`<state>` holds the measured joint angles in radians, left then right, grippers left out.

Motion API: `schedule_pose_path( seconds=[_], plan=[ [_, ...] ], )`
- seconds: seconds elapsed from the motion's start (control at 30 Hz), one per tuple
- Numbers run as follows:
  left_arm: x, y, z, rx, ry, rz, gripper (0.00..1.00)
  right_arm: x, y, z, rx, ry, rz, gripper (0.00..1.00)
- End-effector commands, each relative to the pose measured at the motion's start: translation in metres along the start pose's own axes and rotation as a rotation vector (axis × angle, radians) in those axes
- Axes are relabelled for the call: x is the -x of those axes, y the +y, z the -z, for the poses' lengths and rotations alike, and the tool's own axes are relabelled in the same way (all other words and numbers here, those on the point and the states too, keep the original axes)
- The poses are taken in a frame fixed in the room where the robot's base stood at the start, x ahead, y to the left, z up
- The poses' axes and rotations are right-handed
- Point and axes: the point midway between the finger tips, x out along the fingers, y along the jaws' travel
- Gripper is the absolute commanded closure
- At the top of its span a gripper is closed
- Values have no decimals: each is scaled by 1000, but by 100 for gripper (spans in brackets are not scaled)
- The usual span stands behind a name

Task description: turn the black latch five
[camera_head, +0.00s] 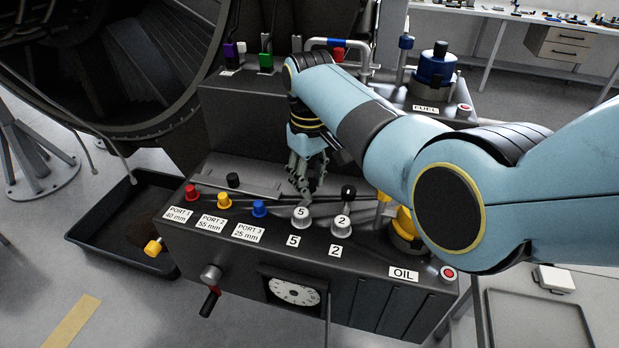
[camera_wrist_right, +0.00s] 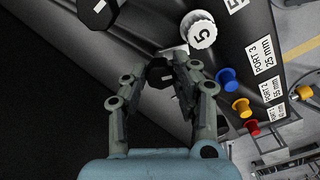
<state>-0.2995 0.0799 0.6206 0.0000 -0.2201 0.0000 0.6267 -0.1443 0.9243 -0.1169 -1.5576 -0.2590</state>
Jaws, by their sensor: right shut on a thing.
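The black latch five (camera_wrist_right: 161,76), a small black knob with a white mark, sits between the finger ends of my right gripper (camera_wrist_right: 157,85) in the right wrist view. The gripper is shut on it. A pale knob marked 5 (camera_wrist_right: 200,32) stands just beyond. In the head view my right gripper (camera_head: 303,185) reaches down behind the knob marked 5, with its fingers hiding the latch. To its right another black latch (camera_head: 348,192) stands behind the knob marked 2 (camera_head: 341,225); my left gripper is not in view.
Red (camera_head: 191,192), yellow (camera_head: 224,201) and blue (camera_head: 259,208) port caps line the panel to the left. A yellow oil cap (camera_head: 404,222) is at the right, partly behind my arm. A black drip tray (camera_head: 100,237) lies on the floor at left.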

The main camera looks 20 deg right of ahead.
Motion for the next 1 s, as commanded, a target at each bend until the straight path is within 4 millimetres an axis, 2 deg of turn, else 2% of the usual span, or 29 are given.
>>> schedule_pose_path(
  seconds=[0.2, 0.5, 1.0],
  plan=[
    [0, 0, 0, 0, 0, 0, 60, 1, 0, 1, 172, 5, -1, 100],
    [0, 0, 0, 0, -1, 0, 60, 1, 0, 2, 328, 5, -1, 100],
    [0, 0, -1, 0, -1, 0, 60, 1, 0, 2, 386, 5, -1, 100]
  ],
)
